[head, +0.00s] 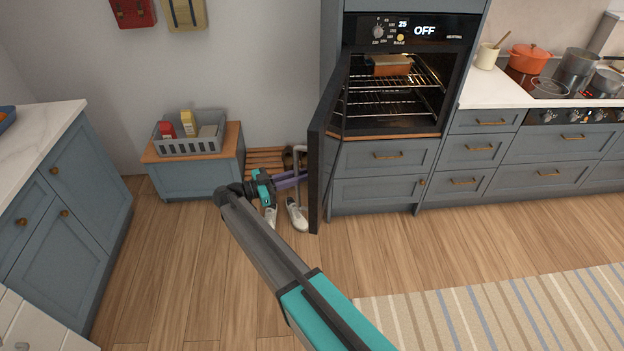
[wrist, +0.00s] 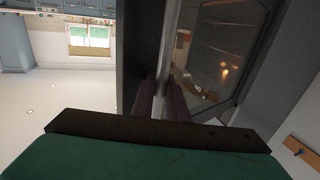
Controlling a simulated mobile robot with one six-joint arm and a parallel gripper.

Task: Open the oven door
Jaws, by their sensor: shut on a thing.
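The oven (head: 455,90) is built into a tall blue-grey cabinet, its display reading OFF. Its dark door (head: 321,150) stands wide open, swung out from the left side of the opening, so I see it nearly edge-on. The pale bar handle (head: 300,148) is on the door's left face. My gripper (head: 300,178) is shut on this handle, its purple fingers reaching to the bar from the left. In the wrist view the fingers (wrist: 163,98) close around the metal bar, beside the dark glass of the door (wrist: 215,65). The fingertips are partly hidden.
Inside the oven a loaf-like item (head: 390,64) sits on a wire rack (head: 405,82). White shoes (head: 297,215) stand on the floor by the door. A low bench (head: 195,178) with a grey basket (head: 188,147) is left. Open wooden floor and a striped rug (head: 500,310) lie in front.

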